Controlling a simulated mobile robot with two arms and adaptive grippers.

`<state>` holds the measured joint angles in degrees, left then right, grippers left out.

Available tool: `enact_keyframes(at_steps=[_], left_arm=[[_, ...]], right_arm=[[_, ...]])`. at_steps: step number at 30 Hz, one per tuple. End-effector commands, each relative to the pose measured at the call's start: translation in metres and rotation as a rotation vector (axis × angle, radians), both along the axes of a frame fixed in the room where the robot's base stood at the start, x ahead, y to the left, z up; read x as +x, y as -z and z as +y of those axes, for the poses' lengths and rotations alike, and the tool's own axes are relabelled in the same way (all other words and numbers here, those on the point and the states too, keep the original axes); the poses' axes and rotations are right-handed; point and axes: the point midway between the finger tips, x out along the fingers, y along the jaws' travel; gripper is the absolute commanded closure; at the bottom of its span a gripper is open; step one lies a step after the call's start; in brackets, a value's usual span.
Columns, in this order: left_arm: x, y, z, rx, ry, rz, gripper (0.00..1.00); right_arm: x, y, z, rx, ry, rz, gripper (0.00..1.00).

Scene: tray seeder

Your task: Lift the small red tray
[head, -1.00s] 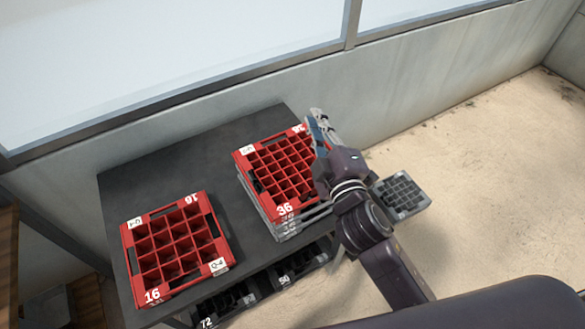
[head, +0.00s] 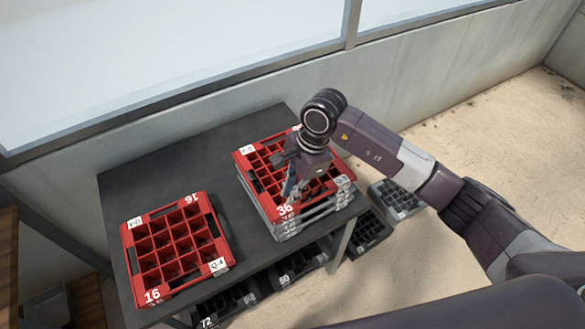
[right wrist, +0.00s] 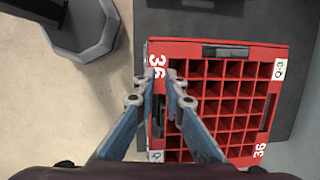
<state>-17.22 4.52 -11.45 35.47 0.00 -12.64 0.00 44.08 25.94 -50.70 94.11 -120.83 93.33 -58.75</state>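A red tray marked 36 (head: 257,185), with many small cells, sits on top of a stack on the dark table. It also shows in the right wrist view (right wrist: 190,47). My right gripper (head: 291,192) is above this tray's near-left side, pointing down. In the right wrist view its two fingertips (right wrist: 162,78) are a narrow gap apart, with the tray's red side wall under and between them. Whether they touch the wall cannot be told. Another red tray, marked 16 (head: 187,281), with larger cells, lies to the left on the table. My left gripper is not in view.
Grey trays (head: 292,229) are stacked under the 36 tray. Black trays (head: 225,306) stand below the tabletop (head: 150,168), with more dark trays (head: 395,200) low at the right. A wall runs behind the table. The back left of the tabletop is clear.

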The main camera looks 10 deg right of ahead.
Motion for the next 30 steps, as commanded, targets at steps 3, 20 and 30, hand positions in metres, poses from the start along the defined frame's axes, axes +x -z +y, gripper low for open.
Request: enact_keyframes(at_steps=[3,20,30], left_arm=[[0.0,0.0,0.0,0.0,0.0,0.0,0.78],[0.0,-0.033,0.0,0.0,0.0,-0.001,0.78],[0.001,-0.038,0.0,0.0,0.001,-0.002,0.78]], right_arm=[[0.012,-0.002,-0.047,-0.171,-0.018,-0.01,0.9],[0.011,0.047,-0.066,-0.252,-0.023,0.0,0.9],[0.013,0.075,-0.066,-0.251,-0.023,-0.007,0.9]])
